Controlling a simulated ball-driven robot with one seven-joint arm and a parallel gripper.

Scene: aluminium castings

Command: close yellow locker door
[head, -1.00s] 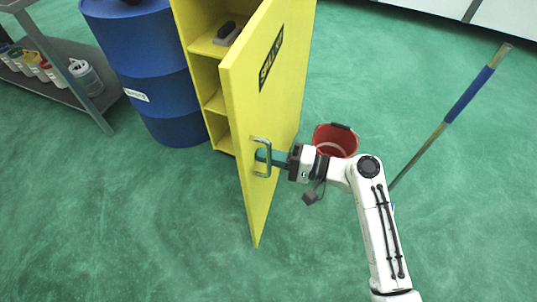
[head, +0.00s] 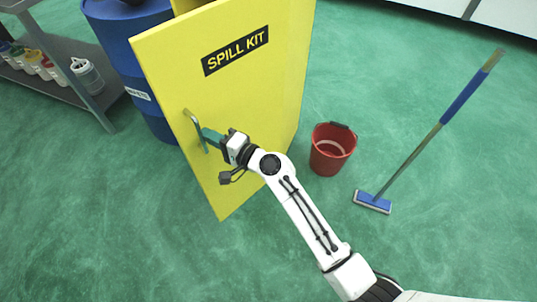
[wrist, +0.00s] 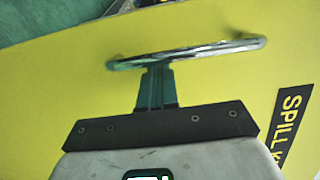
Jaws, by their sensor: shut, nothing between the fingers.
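The yellow locker door (head: 255,95) bears a black SPILL KIT label and stands at an angle, its free left edge out in front of the blue drum. A little of the yellow locker (head: 188,5) shows above the door; its inside is hidden. The metal bar handle (head: 189,118) is near the door's free edge. It also spans the wrist view (wrist: 215,51), with the door (wrist: 60,85) behind it. My gripper (head: 205,136) is shut, with its green fingers at the handle. In the wrist view the fingertips (wrist: 157,70) reach the bar's lower side; whether they touch it is unclear.
A blue drum (head: 120,60) stands behind the door's left edge. A grey shelf (head: 60,75) with several bottles is at the far left. A red bucket (head: 330,155) and a blue floor squeegee or mop (head: 373,202) are on the right. The green floor in front is clear.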

